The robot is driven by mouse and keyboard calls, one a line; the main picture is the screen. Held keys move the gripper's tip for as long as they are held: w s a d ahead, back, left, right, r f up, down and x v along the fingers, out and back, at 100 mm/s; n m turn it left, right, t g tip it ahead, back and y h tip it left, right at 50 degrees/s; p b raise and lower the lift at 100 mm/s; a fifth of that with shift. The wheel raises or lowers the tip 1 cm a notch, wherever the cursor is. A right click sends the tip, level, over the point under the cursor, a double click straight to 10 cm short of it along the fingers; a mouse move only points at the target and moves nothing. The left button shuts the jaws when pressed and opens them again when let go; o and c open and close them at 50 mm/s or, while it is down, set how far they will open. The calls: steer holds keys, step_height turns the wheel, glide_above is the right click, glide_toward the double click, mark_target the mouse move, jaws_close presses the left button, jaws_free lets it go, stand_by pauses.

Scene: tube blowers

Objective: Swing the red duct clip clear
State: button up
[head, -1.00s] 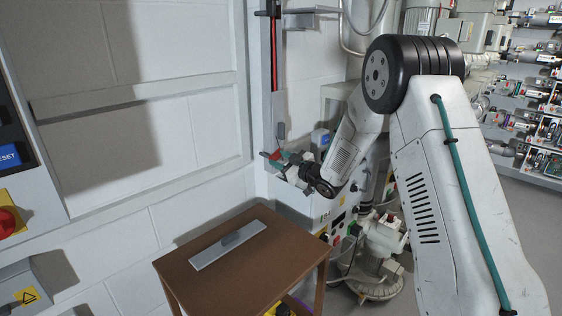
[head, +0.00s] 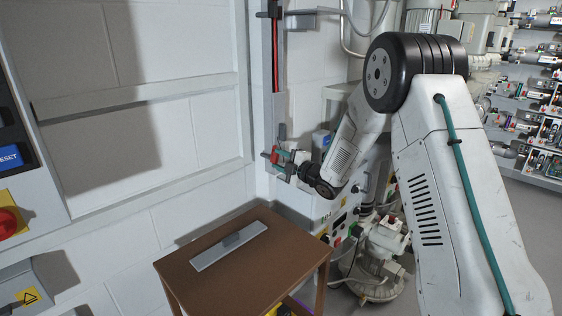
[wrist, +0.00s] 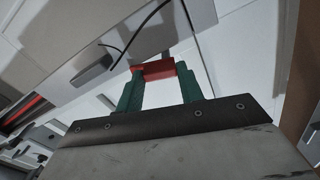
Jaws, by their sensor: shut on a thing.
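The red duct clip (wrist: 156,70) shows in the wrist view as a short red bar between the two green fingers of my gripper (wrist: 160,84). The fingers are shut on it, one at each end. In the head view my gripper (head: 283,160) is at the foot of the grey vertical duct on the wall, with a bit of red (head: 270,156) at its tip. The clip is small there and partly hidden by the fingers, so its exact angle and its joint to the duct cannot be told.
The grey vertical duct (head: 279,104) with a red strip runs up the wall above my gripper. A brown table (head: 200,275) with a flat grey plate (head: 230,246) stands below. Machinery (head: 375,255) stands to the right of the table. A control panel (head: 15,160) is at the far left.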

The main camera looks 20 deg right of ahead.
steer(key=shift+s+a+n, duration=0.1)
steer(key=shift+a+n, duration=0.05)
steer(key=shift+n, duration=1.25)
steer(key=o, duration=1)
steer(key=v, duration=0.7)
steer(key=shift+s+d, duration=0.2)
steer(key=shift+s, duration=0.15)
